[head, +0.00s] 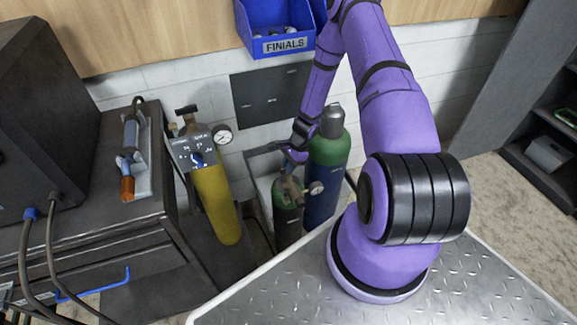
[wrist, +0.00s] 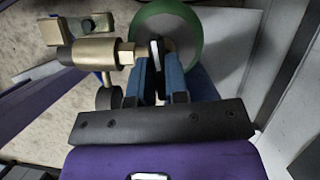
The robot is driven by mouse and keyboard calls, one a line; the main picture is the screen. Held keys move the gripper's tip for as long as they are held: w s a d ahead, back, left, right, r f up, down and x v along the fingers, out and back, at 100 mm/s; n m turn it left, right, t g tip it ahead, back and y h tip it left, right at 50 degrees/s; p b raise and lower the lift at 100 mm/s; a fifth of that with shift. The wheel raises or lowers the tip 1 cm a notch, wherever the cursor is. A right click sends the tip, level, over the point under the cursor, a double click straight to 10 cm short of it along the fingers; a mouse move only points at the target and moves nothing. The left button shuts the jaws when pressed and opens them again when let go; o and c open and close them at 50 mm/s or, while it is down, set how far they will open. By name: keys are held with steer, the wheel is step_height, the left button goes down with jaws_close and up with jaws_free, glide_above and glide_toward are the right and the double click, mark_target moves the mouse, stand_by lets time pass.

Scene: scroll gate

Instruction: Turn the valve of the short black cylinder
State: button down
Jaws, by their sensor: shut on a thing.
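The short black cylinder (head: 288,222) with a dark green shoulder stands upright in front of the tall blue cylinder. Its brass valve fitting (wrist: 95,52) and a small round gauge (head: 316,188) sit at its top. My gripper (head: 288,156) reaches down to this valve. In the wrist view, my gripper's two blue fingers (wrist: 155,72) are closed on a thin dark and pale valve handle (wrist: 157,50), beside the brass nut. The cylinder's body is mostly hidden in the wrist view.
The tall blue cylinder (head: 322,195) with a green shoulder and grey cap stands close behind. A yellow cylinder (head: 215,205) with a gauge stands to the left. A dark bench (head: 130,220) is farther left. A blue FINIALS bin (head: 284,30) hangs on the wall.

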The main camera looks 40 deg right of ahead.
steer(key=shift+m+t, duration=0.4)
steer(key=shift+m, duration=0.5)
steer(key=c, duration=1.1)
jaws_free()
steer(key=v, duration=1)
steer(key=shift+s+r, duration=0.15)
steer(key=shift+r, duration=0.25)
